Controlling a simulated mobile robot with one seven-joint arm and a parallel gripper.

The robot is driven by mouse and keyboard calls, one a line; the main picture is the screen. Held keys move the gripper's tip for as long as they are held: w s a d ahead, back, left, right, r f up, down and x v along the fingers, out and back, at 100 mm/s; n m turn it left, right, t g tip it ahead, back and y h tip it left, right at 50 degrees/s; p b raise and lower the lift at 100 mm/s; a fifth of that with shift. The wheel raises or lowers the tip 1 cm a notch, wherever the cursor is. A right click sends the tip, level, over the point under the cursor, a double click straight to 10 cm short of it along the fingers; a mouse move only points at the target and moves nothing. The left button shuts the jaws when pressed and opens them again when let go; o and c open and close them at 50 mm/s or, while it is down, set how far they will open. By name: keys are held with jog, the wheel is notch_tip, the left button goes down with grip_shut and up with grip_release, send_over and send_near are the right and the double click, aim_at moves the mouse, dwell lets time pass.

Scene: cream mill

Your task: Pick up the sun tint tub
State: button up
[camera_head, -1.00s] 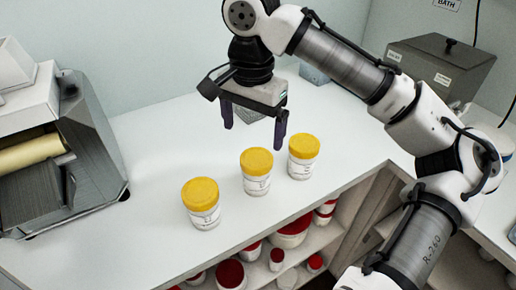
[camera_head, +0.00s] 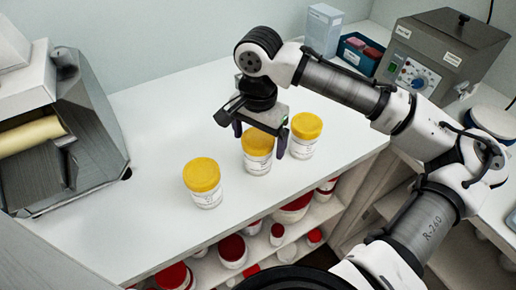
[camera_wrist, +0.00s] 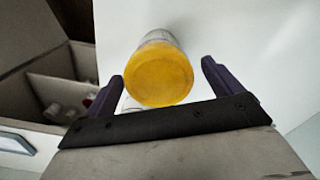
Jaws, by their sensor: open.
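Three white tubs with yellow lids stand upright in a row on the white counter: a left tub (camera_head: 203,184), a middle tub (camera_head: 257,152) and a right tub (camera_head: 304,135). Their labels are too small to read, so I cannot tell which is the sun tint tub. My gripper (camera_head: 259,141) is open and points down at the middle tub, one finger to each side of its lid in the picture. In the wrist view a yellow-lidded tub (camera_wrist: 160,74) shows between the open fingers. I cannot tell whether the fingers touch it.
A grey mill with a cream roller (camera_head: 28,137) stands at the left. A grey bath unit (camera_head: 437,52) with a dial, a blue bin (camera_head: 362,52) and a pale box (camera_head: 323,30) are at the back right. Red-lidded tubs (camera_head: 232,250) fill shelves below the counter's front edge.

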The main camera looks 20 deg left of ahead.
jog(key=shift+f, duration=1.45)
jog(key=shift+c, duration=0.3)
jog(key=c, duration=1.1)
jog(key=shift+r, duration=0.1)
jog(key=shift+r+b, duration=0.85)
jog(key=shift+r, duration=9.05)
